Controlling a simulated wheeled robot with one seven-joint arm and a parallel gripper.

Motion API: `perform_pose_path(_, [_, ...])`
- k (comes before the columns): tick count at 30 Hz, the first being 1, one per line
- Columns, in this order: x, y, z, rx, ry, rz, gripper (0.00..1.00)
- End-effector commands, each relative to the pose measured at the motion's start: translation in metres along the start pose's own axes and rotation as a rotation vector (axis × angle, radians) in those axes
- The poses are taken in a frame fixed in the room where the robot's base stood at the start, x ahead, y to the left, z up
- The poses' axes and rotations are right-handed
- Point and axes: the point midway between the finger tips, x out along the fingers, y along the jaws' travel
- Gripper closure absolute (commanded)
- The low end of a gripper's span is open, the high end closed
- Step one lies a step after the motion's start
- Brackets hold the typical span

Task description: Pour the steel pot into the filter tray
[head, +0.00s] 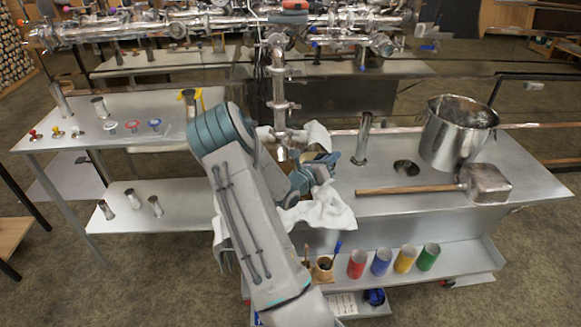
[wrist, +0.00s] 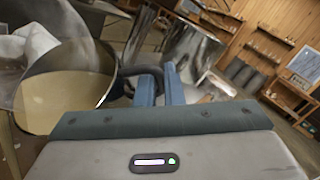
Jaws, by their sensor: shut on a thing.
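The steel pot (wrist: 107,52) is at the left of the wrist view, a round metal vessel with pale yellow liquid inside. My gripper (wrist: 160,80) is shut on its dark handle. In the head view my gripper (head: 325,165) is partly hidden behind my own arm, and I cannot clearly make out the pot there. White cloth (head: 325,210) hangs at the front edge of the steel bench around my gripper. This cloth (wrist: 35,42) also shows beyond the pot in the wrist view. The filter tray itself is not clearly visible; it may be under the cloth.
A large steel bucket (head: 455,150) stands at the bench's right. A steel-headed tool with a wooden handle (head: 400,190) lies in front of it. Red, blue, yellow and green cups (head: 405,258) stand on the lower shelf. Metal pipes (head: 277,80) rise behind my gripper.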

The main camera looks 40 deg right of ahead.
Motion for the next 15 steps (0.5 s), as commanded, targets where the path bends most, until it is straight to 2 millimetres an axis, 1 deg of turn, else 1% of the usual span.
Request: perform_pose_path(15, [-0.003,-0.0008,0.0091,-0.042,-0.036,-0.019,1.0])
